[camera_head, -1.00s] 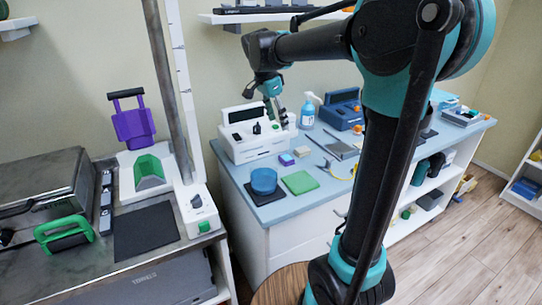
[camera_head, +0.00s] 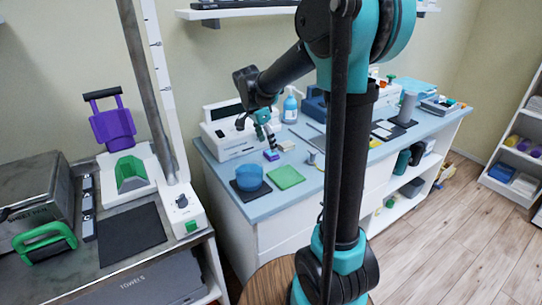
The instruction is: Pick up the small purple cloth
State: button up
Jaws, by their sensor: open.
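The small purple cloth (camera_head: 271,155) lies on the blue-grey counter (camera_head: 302,202), behind the green cloth (camera_head: 287,177). It looks like a small folded block with a paler part. My gripper (camera_head: 268,141) is open, with its fingers pointing down just above and behind the purple cloth. The fingertips are small in the picture, and I cannot tell whether they touch the cloth. Nothing shows between the fingers.
A blue round container (camera_head: 249,176) stands on a dark mat to the left of the green cloth. A pale small block (camera_head: 287,146) lies right of the purple cloth. A white device (camera_head: 228,138) stands behind, and a blue bottle (camera_head: 290,107) behind right.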

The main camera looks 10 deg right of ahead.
aim_at(270, 153)
jog(key=shift+x, duration=2.3)
jog(key=shift+s, duration=0.1)
jog(key=c, duration=0.8)
jog(key=shift+r, duration=0.1)
notch_tip(270, 153, up, 20)
